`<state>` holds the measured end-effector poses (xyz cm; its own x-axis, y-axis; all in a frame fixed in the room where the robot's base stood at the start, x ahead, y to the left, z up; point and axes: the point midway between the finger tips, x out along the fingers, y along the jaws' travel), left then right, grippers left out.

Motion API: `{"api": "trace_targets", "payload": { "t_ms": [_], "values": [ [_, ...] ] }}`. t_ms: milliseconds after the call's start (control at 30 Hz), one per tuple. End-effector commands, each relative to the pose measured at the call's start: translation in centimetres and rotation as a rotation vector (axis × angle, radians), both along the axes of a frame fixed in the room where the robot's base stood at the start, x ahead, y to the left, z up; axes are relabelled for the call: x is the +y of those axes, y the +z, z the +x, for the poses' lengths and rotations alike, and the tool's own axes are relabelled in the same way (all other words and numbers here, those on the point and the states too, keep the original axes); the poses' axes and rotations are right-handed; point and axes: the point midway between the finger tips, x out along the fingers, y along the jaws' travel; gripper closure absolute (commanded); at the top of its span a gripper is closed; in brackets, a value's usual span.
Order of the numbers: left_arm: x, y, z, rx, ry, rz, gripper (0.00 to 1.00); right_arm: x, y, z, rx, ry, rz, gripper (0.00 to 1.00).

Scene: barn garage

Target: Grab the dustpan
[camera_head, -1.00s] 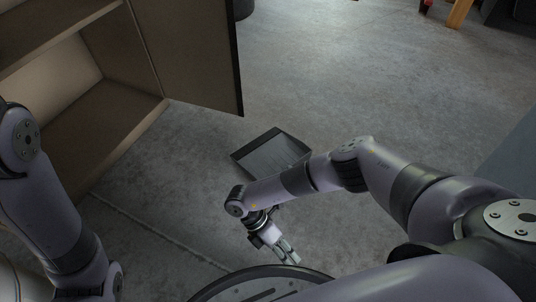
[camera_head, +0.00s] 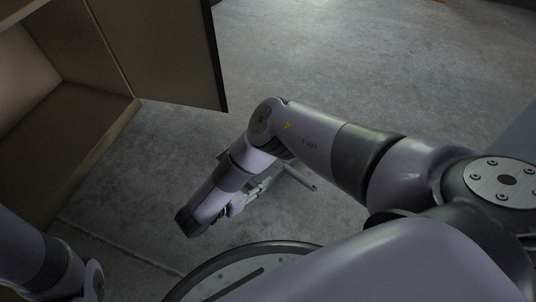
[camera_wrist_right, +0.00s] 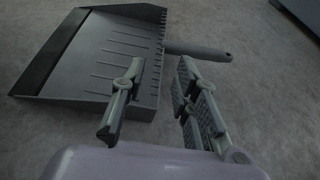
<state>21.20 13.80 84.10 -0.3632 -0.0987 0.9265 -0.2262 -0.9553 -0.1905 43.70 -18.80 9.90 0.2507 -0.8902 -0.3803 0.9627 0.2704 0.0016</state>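The grey dustpan lies flat on the concrete floor. In the right wrist view the dustpan (camera_wrist_right: 95,55) fills the upper left, with its dark front edge at the left and its handle (camera_wrist_right: 200,51) pointing right. My right gripper (camera_wrist_right: 160,70) is open there, its left finger overlapping the pan near its side wall and its right finger outside the pan, below the handle. In the head view my right gripper (camera_head: 258,187) is low under my forearm, which hides most of the dustpan (camera_head: 304,179). I cannot tell whether the fingers touch it. My left gripper is out of frame.
An open wooden cabinet (camera_head: 75,120) stands at the left, its door (camera_head: 165,55) swung out towards the middle. The concrete floor (camera_head: 350,60) beyond my right arm is clear. A bluish-grey surface (camera_head: 515,150) shows at the right edge.

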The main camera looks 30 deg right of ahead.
Motion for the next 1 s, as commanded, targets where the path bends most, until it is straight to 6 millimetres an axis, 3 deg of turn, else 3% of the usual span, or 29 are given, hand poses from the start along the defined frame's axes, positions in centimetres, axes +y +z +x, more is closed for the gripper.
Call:
{"api": "trace_targets", "payload": {
  "t_ms": [33, 133, 367, 700, 1000],
  "values": [
    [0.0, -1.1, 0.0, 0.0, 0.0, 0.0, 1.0, -1.0, -0.9, 0.3, -0.001, -0.001, -0.001, 0.72],
    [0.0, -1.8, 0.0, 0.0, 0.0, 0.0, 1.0, -2.1, -1.3, 0.6, 0.0, 0.0, 0.001, 0.72],
    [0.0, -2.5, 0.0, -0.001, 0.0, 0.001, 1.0, -3.3, -1.7, 0.9, 0.001, 0.0, 0.002, 0.72],
    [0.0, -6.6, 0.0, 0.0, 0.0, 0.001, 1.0, -6.8, -3.7, 2.2, 0.001, -0.002, 0.001, 0.72],
    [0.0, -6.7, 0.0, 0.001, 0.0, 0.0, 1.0, -7.4, -3.6, 2.3, 0.002, -0.001, 0.003, 0.72]
  ]
}}
